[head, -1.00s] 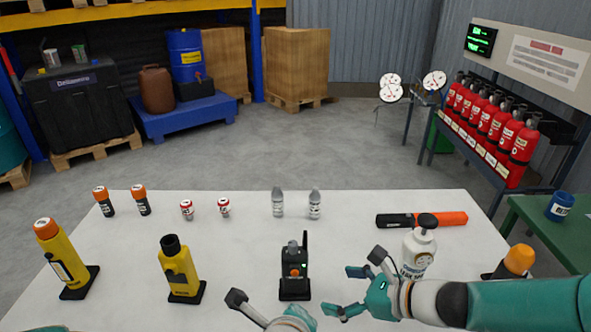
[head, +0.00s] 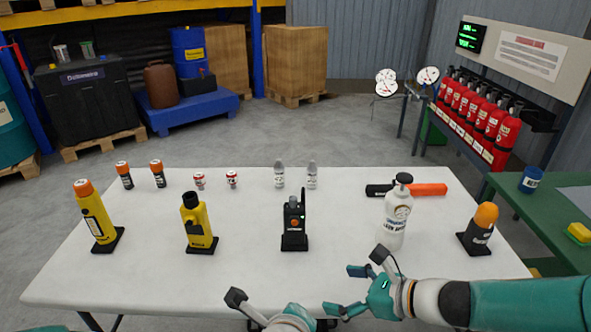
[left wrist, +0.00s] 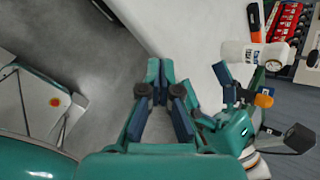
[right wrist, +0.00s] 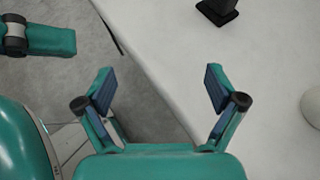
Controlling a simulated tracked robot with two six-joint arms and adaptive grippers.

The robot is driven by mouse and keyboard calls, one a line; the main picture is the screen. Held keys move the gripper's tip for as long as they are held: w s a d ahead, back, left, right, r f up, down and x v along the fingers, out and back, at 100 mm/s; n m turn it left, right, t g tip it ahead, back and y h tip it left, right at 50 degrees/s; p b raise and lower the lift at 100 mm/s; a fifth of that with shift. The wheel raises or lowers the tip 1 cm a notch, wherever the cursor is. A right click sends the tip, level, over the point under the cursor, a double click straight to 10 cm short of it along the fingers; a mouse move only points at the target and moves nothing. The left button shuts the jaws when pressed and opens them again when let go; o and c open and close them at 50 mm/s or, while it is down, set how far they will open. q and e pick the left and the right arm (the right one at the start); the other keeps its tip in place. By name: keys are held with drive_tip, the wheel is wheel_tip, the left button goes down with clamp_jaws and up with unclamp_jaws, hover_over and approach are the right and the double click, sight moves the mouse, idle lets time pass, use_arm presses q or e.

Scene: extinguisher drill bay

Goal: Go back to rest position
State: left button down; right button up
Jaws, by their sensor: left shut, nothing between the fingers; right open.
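My right gripper (head: 345,290) reaches in from the right in the head view, by the table's near edge. In the right wrist view its two fingers (right wrist: 160,85) stand wide apart with nothing between them. My left gripper (left wrist: 160,75) is shut and empty in the left wrist view, its fingertips close together beside the table edge. In the head view only part of the left hand (head: 290,318) shows at the bottom edge; its fingers cannot be made out there. Neither gripper touches any of the objects on the table.
A green bench (head: 545,212) stands at right. Grey floor is open beyond the table.

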use_arm(q)
drive_tip(key=s+a+f+n+g+h+p, duration=0.1)
drive_tip(key=s+a+f+n+g+p, duration=0.3)
drive_tip(key=f+n, duration=0.6)
drive_tip(key=s+a+f+n+g+h+p, duration=0.1)
drive_tip(key=s+a+f+n+g+p, duration=0.3)
drive_tip(key=s+a+f+n+p, duration=0.3)
wheel_tip(320, 180, down, 4)
drive_tip(key=s+a+n, duration=0.1)
drive_tip(key=n, duration=0.9)
drive_tip(key=shift+s+a+f+n+h, duration=0.2)
drive_tip(key=shift+a+f+n+h, duration=0.1)
drive_tip(key=shift+a+n, duration=0.1)
use_arm(e)
drive_tip(key=s+d+f+n+g+h, duration=0.2)
drive_tip(key=s+f+n+g+h, duration=0.4)
drive_tip(key=s+f+n, duration=1.3)
drive_tip(key=n, duration=0.3)
drive_tip(key=shift+d+n, duration=0.4)
